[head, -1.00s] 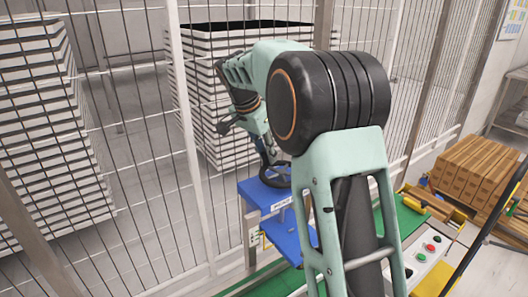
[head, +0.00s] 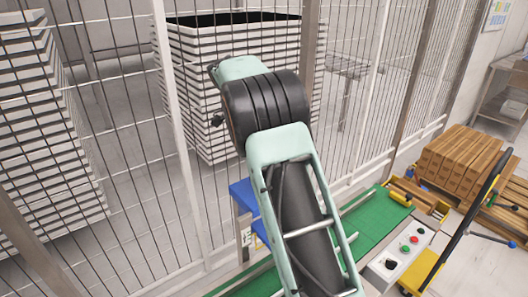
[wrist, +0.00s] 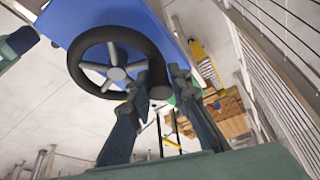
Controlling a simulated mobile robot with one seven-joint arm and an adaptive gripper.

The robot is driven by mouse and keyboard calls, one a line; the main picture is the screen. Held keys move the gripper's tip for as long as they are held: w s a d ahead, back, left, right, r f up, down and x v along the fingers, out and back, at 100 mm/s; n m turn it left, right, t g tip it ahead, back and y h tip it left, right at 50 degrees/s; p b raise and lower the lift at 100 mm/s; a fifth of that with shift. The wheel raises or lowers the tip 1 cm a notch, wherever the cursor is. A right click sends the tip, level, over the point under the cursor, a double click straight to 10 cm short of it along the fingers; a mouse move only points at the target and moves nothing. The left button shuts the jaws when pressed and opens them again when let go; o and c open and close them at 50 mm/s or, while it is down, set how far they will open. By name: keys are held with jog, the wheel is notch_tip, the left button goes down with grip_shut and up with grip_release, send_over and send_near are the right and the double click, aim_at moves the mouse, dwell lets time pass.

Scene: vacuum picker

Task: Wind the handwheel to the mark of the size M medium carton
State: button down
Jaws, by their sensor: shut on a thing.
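The handwheel (wrist: 84,64) is black with grey spokes and a grey hub, and it is mounted on a blue housing (wrist: 180,28). In the wrist view my gripper (wrist: 159,82) has one finger on each side of the round black handle (wrist: 160,92) at the wheel's rim and is shut on it. In the head view part of the blue housing (head: 242,195) shows behind my arm, while the wheel and gripper are hidden by the arm. No size mark or pointer is readable.
A green conveyor (head: 372,222) runs to the right, beside a control box with buttons (head: 405,246). Brown cartons (head: 460,158) stand at the right.

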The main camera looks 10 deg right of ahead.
jog(key=shift+w+d+r, duration=0.1)
jog(key=shift+r, duration=0.1)
jog(key=c, duration=1.8)
grip_release()
jog(key=shift+f, duration=0.1)
jog(key=shift+c, duration=0.2)
jog(key=v, duration=1.2)
